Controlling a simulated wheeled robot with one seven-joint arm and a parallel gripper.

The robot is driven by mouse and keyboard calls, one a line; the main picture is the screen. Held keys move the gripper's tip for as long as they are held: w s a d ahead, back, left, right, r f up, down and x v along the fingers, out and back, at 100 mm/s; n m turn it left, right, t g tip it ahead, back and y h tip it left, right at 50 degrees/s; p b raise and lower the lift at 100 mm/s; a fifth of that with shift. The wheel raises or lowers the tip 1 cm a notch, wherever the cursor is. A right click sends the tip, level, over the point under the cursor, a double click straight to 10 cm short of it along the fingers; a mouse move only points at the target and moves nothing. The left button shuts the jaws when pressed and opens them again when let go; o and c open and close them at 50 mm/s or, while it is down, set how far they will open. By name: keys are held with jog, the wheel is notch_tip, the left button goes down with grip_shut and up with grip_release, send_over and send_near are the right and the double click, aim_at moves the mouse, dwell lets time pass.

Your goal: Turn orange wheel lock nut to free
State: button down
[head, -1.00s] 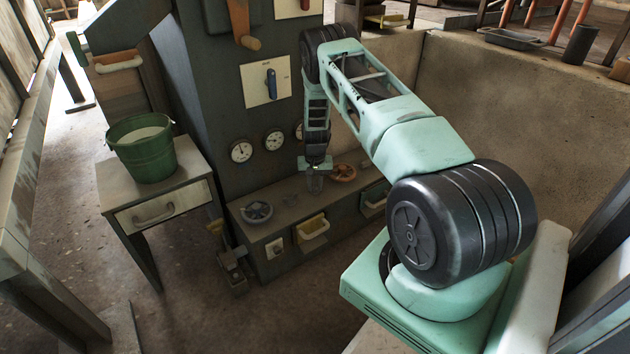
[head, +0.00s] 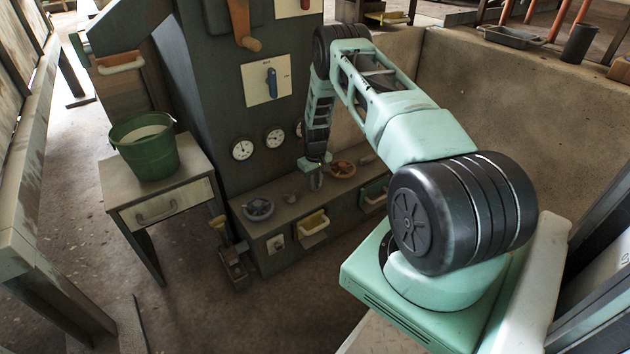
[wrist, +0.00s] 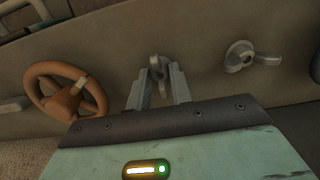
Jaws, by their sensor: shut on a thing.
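The orange wheel (head: 342,169) lies flat on the low ledge, just right of my gripper in the head view. In the wrist view the orange wheel (wrist: 66,92) is at the left, with spokes and a pale mark on its rim. My gripper (wrist: 158,88) points down at the ledge and is shut on a grey lock nut (wrist: 158,62) beside the wheel. The nut's upper end shows between the fingers; the rest is hidden. A second grey winged nut (wrist: 243,57) stands free to the right in the wrist view, and left of my gripper in the head view (head: 290,198).
Gauges (head: 242,150) and a blue-handled switch (head: 271,82) are on the panel behind. A green bucket (head: 145,150) stands on a side table.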

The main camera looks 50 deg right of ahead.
aim_at(315, 184)
dwell(0.3)
jog(key=c, duration=1.3)
grip_release()
jog(key=shift+o, duration=0.2)
notch_tip(315, 184, up, 17)
jog(key=p, duration=0.5)
jog(key=shift+r, duration=0.15)
